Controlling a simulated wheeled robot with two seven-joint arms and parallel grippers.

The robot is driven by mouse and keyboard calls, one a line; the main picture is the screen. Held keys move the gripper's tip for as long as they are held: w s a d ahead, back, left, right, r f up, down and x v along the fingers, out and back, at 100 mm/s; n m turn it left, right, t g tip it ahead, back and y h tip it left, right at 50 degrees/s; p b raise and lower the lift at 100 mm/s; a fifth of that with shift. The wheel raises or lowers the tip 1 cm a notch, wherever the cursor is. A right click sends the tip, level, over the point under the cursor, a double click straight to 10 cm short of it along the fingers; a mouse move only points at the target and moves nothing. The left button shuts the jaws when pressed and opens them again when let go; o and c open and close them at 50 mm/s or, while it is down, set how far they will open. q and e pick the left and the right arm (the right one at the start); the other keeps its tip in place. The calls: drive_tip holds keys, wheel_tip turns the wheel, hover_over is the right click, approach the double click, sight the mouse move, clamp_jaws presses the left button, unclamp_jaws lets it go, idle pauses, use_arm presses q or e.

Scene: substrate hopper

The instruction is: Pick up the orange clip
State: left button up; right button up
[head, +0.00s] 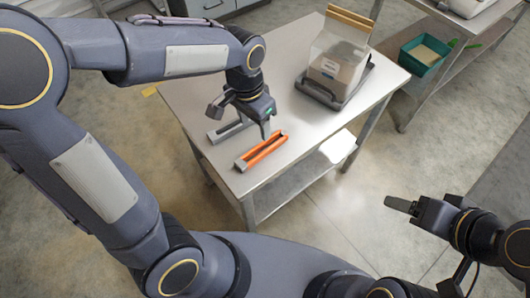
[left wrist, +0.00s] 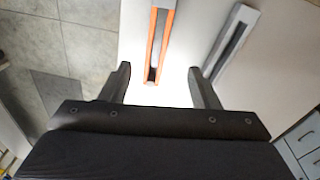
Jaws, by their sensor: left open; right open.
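The orange clip (head: 261,149) lies on the metal table near its front edge, a long orange bar with a dark slot along it. My left gripper (head: 243,117) is above the table, just behind the clip in the head view. In the left wrist view the left gripper (left wrist: 157,80) is open and empty, and the orange clip (left wrist: 161,40) lies ahead, roughly in line with the gap between its fingers. My right gripper (head: 400,206) is off to the right, away from the table and over the floor, with nothing seen in it.
A grey clip (head: 229,130) lies beside the orange one; the grey clip is also in the left wrist view (left wrist: 232,42). A bag of substrate (head: 338,62) stands in a dark tray (head: 309,90) at the table's back right. A green bin (head: 424,55) is on another table's lower shelf.

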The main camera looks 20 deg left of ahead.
sight(262, 145)
use_arm(q)
drive_tip(key=shift+m+y, duration=0.5)
drive_tip(key=f, duration=0.3)
drive_tip(key=d+f, duration=0.1)
drive_tip(key=f, duration=0.2)
drive_tip(key=f+b, duration=0.1)
drive_tip(key=f, duration=0.3)
drive_tip(key=shift+w+d, duration=0.35)
drive_tip(key=shift+w, duration=0.05)
drive_tip(key=shift+c, duration=0.2)
drive_tip(key=c, duration=1)
